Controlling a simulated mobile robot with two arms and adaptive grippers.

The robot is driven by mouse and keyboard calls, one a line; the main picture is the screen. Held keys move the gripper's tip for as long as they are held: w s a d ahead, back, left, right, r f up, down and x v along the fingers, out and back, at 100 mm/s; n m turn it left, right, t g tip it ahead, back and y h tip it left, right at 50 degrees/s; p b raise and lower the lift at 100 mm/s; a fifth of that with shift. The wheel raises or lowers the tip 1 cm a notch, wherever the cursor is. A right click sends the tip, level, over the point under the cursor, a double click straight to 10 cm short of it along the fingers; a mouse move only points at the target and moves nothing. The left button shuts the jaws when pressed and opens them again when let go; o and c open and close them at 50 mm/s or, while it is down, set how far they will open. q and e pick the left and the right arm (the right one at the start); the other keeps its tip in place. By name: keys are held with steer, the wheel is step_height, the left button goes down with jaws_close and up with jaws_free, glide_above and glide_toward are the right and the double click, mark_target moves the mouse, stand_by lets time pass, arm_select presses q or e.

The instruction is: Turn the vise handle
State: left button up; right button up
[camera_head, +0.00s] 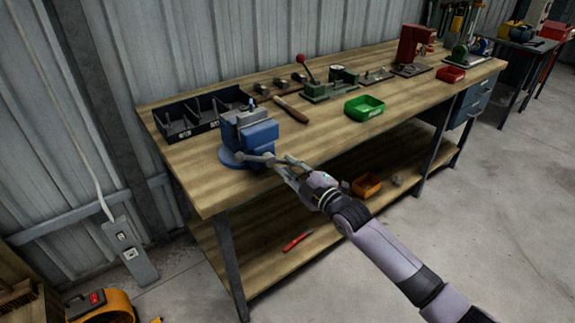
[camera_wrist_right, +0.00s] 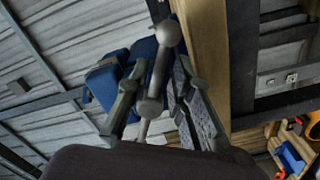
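The blue vise (camera_head: 250,138) is mounted on the wooden workbench near its front left corner. Its grey handle (camera_head: 260,158), a bar with ball ends, is at the vise's front. My right gripper (camera_head: 282,165) is at the handle, its fingers pointing toward the vise. In the right wrist view the handle (camera_wrist_right: 160,75) lies between the two fingers of the gripper (camera_wrist_right: 158,95), with a gap visible on at least one side. The fingers look apart, around the bar rather than closed on it. My left gripper is not in view.
The workbench (camera_head: 225,187) carries a black divided bin (camera_head: 205,125), a hammer (camera_head: 290,108), a green tray (camera_head: 364,108) and a red tray (camera_head: 451,75). An orange bin (camera_head: 367,185) sits on the lower shelf. The floor in front is clear.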

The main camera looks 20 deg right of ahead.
steer(key=shift+w+a, duration=0.2)
steer(key=shift+w, duration=0.35)
steer(key=shift+c, duration=0.6)
jaws_close()
